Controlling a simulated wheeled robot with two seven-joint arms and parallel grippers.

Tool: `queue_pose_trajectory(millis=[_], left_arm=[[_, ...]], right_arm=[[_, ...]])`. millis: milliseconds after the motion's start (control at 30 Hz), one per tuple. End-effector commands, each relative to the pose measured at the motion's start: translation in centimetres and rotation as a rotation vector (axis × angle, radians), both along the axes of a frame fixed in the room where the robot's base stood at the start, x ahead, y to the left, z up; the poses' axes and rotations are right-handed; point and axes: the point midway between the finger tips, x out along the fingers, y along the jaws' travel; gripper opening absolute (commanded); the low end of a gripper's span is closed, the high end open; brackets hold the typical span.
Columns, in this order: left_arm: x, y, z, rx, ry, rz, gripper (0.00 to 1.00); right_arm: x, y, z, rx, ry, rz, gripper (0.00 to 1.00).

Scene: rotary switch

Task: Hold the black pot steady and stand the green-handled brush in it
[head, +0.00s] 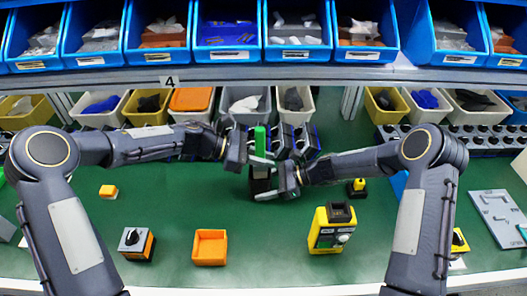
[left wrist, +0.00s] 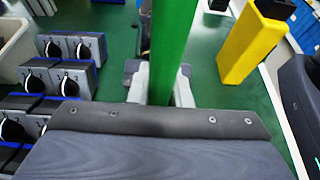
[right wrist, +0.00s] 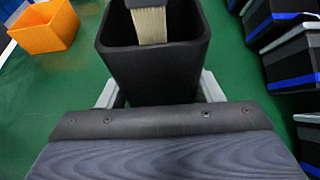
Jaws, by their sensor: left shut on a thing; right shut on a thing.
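The black pot (head: 262,183) stands upright in the middle of the green table. My right gripper (head: 270,190) is shut on it from the right. In the right wrist view the square, open-topped pot (right wrist: 155,75) sits between the two fingers. The green-handled brush (head: 260,141) is upright over the pot, and my left gripper (head: 257,160) is shut on it. The green handle (left wrist: 172,50) fills the middle of the left wrist view. The pale bristles (right wrist: 151,25) point down within the pot's mouth; I cannot tell how deep they are.
An orange bin (head: 210,247), a grey-orange switch box (head: 136,243) and a yellow-black device (head: 331,228) stand in front. Several grey switch boxes (head: 297,140) stand close behind the pot. Blue bins (head: 229,35) line the shelf above.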

Motion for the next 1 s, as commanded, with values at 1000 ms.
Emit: queue_pose_trajectory(millis=[1000], left_arm=[[0.0, 0.0, -3.5, 0.001, 0.0, 0.001, 0.32]], right_arm=[[0.0, 0.0, 0.0, 0.0, 0.0, 0.0, 0.36]])
